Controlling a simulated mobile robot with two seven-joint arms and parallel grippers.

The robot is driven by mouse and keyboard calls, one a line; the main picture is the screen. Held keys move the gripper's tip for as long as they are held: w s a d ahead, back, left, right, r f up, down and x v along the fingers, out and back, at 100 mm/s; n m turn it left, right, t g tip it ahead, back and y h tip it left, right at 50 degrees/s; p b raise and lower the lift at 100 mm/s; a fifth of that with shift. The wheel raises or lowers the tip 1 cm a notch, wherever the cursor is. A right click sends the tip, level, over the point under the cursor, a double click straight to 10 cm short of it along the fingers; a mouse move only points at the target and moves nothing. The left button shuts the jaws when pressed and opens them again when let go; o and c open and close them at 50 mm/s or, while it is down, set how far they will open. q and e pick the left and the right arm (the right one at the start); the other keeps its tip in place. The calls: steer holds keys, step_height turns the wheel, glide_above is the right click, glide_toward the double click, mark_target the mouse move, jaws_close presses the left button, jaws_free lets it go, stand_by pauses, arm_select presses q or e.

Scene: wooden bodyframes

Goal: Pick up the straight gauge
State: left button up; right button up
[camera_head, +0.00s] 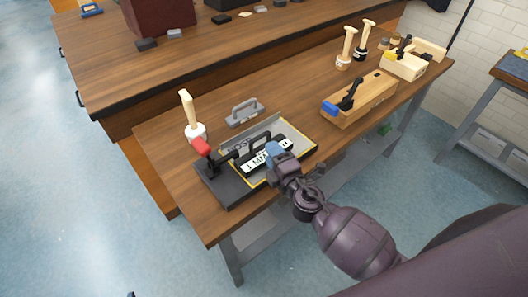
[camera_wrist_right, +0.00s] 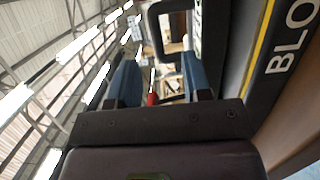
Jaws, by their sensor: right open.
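A black piece with a looped handle and a white lettered label (camera_head: 267,157) is on a yellow-edged tray (camera_head: 302,134) on the wooden bench. A grey piece with a looped handle (camera_head: 243,110) lies behind the tray. I cannot tell for certain which one is the straight gauge. My right gripper (camera_head: 276,151) is over the tray, beside the labelled piece. In the right wrist view its blue fingers (camera_wrist_right: 160,82) stand apart, with the black handle (camera_wrist_right: 153,30) at and beyond the tips. I cannot tell whether they touch. My left gripper does not show.
A red-tipped toggle clamp (camera_head: 201,147) stands on the dark base at the tray's left. A wood-handled tool (camera_head: 191,117) stands behind it. A wooden block with a blue-tipped clamp (camera_head: 365,97) is to the right. Bare bench lies between the block and tray.

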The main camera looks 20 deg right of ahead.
mark_target(264, 151)
steer(key=shift+w+a+r+p, duration=0.15)
steer(key=shift+w+a+p, duration=0.1)
steer(key=shift+w, duration=1.15)
steer(key=shift+w+a+r+p, duration=0.1)
steer(key=shift+w+p, duration=0.15)
steer(key=shift+w, duration=1.1)
jaws_close()
